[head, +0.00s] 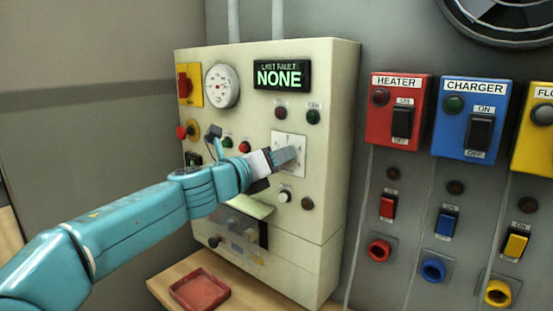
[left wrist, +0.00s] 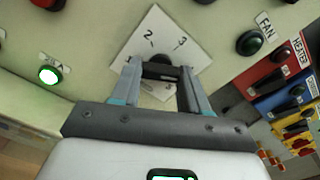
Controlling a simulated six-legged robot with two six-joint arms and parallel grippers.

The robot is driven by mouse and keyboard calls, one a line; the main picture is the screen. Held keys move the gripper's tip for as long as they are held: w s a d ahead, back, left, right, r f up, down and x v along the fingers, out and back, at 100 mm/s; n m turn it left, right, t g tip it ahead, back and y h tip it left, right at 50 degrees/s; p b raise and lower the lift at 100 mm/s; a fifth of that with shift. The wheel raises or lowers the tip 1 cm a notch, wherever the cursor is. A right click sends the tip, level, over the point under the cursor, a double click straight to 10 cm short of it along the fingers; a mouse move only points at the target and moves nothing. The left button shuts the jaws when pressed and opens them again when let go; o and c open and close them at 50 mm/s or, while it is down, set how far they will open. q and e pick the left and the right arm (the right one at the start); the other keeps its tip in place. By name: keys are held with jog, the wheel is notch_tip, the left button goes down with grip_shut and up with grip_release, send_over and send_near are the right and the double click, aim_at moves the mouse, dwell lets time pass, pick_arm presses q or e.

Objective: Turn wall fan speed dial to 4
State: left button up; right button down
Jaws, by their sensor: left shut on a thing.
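The fan speed dial has a white square plate (head: 290,142) on the cream control box. In the left wrist view the plate (left wrist: 152,24) looks tilted, and the figures 2 and 3 are readable on it. The dark dial knob (left wrist: 165,58) is at the plate's middle, between my left gripper's fingers. My left gripper (head: 285,156) is shut on the knob; its fingertips also show in the left wrist view (left wrist: 160,72). The fingers hide most of the knob, so I cannot tell which figure it points to. My right gripper is not in view.
The control box (head: 330,190) also bears a round gauge (head: 221,86), a display reading NONE (head: 281,75) and several small buttons. Red heater (head: 398,140) and blue charger (head: 468,150) switch boxes are at the right. A red tray (head: 200,290) lies on the wooden shelf below.

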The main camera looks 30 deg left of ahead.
pick_arm(q)
jog(key=o, duration=1.1)
jog(key=shift+c, duration=0.2)
jog(key=s+a+b, duration=0.1)
jog(key=s, duration=1.5)
jog(key=shift+s+a, duration=0.15)
jog(key=shift+s, duration=0.1)
